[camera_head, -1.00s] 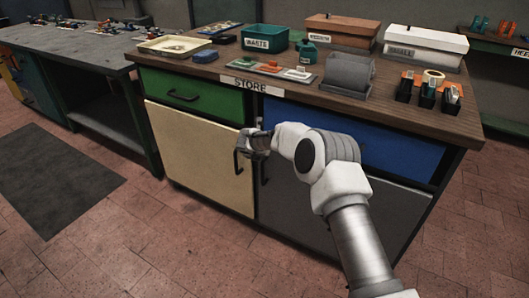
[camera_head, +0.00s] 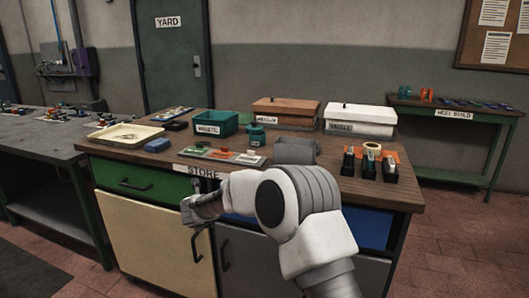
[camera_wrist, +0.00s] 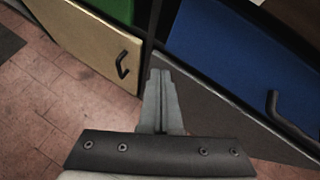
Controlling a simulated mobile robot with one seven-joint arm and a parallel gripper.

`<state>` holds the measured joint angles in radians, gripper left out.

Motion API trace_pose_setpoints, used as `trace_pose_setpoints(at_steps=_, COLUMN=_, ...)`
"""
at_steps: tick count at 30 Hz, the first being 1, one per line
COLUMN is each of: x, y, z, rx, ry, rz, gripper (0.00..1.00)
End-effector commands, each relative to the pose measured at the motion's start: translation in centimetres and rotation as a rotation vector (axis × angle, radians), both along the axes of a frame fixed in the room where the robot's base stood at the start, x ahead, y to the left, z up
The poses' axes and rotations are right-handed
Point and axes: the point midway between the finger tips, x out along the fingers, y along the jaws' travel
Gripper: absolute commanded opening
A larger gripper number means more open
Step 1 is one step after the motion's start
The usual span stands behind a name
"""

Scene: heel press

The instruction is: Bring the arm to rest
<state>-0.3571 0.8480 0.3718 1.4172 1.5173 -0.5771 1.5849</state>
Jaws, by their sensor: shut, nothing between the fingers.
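My gripper (camera_head: 190,212) is in front of the store cabinet, near the line between the green drawer (camera_head: 141,184) and the blue drawer (camera_head: 366,228). In the wrist view my gripper (camera_wrist: 160,75) shows its fingers together with nothing between them. The cream door (camera_wrist: 92,42) with its dark handle is to the left of the fingers there, and the blue drawer is to the right. The fingers appear apart from both handles. My white arm reaches in from the lower right and hides part of the cabinet front.
The wooden store top (camera_head: 400,190) holds a cream tray (camera_head: 125,138), a green bin (camera_head: 214,124), lidded boxes (camera_head: 360,121) and small black holders. A grey bench (camera_head: 35,140) stands left and a green table (camera_head: 455,108) behind right. Brick floor (camera_head: 450,260) is open at right.

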Motion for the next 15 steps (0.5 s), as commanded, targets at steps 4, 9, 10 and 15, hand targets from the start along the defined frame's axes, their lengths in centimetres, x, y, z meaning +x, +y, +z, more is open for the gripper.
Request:
trace_pose_setpoints(at_steps=4, x=-0.1, y=-1.2, z=7.9, rx=-0.165, ry=-0.142, rz=0.252, gripper=0.0)
trace_pose_setpoints(at_steps=9, x=-2.2, y=-3.1, z=14.5, rx=-0.397, ry=-0.273, rz=0.523, gripper=0.0)
trace_pose_setpoints(at_steps=10, x=-2.7, y=-3.5, z=15.5, rx=-0.441, ry=-0.293, rz=0.568, gripper=0.0)
trace_pose_setpoints(at_steps=15, x=-6.5, y=-6.3, z=20.0, rx=-0.702, ry=-0.384, rz=0.814, gripper=0.0)
